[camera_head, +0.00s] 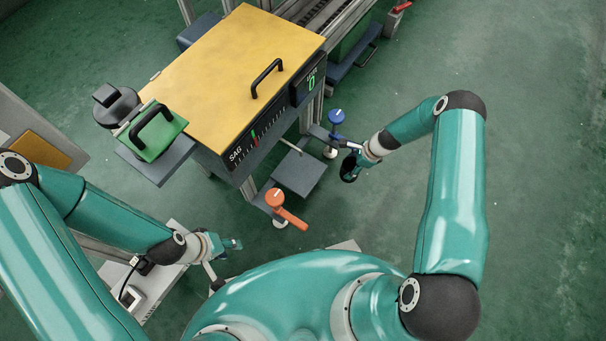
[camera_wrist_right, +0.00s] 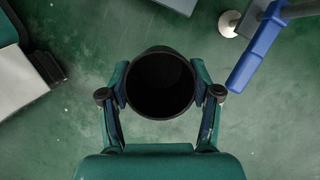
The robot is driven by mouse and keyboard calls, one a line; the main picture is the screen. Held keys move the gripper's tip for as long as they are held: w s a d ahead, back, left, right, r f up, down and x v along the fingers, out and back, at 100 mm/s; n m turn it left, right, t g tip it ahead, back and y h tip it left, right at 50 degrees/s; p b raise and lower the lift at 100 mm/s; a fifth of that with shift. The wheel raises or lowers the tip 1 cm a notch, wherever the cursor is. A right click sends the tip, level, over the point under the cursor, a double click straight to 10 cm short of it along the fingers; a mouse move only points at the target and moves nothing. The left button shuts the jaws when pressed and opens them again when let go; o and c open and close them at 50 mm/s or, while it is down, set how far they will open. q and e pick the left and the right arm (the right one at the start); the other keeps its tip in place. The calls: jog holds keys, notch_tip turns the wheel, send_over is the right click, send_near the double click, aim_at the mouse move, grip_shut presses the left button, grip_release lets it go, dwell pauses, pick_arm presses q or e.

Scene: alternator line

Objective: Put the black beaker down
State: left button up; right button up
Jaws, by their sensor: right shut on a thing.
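The black beaker (camera_wrist_right: 160,84) is between the fingers of my right gripper (camera_wrist_right: 160,92) in the right wrist view. The gripper is shut on it, one finger on each side, and I look down into its dark open mouth. In the head view the beaker (camera_head: 349,167) hangs at the end of my right arm over the green floor, right of the machine. My right gripper (camera_head: 357,160) is partly hidden there by its wrist. My left gripper (camera_head: 229,244) is at the lower left, small and pointing right; its finger opening is unclear.
A yellow-topped machine (camera_head: 225,75) stands left of the beaker. A blue-handled part (camera_head: 336,117) and an orange-handled part (camera_head: 285,208) stick out near its front. A grey plate (camera_head: 299,173) lies between them. Open green floor (camera_head: 540,200) lies to the right.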

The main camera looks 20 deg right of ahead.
jog(key=shift+s+d+f+m, duration=0.15)
jog(key=shift+f+m, duration=0.15)
jog(key=shift+f, duration=0.15)
jog(key=shift+a+f, duration=0.1)
jog(key=shift+a, duration=0.2)
jog(key=shift+w+a+f+b, duration=0.7)
jog(key=shift+w+a, duration=0.75)
jog(key=shift+a, duration=1)
jog(key=shift+w+a+f+b, duration=0.45)
jog(key=shift+w+a+b, duration=0.7)
jog(key=shift+a, duration=1.35)
jog(key=shift+w+a+f+b, duration=0.55)
jog(key=shift+w+a, duration=1.2)
jog(key=shift+a, duration=0.7)
jog(key=shift+f, duration=0.15)
jog(key=o, duration=1.2)
jog(key=shift+c, duration=0.2)
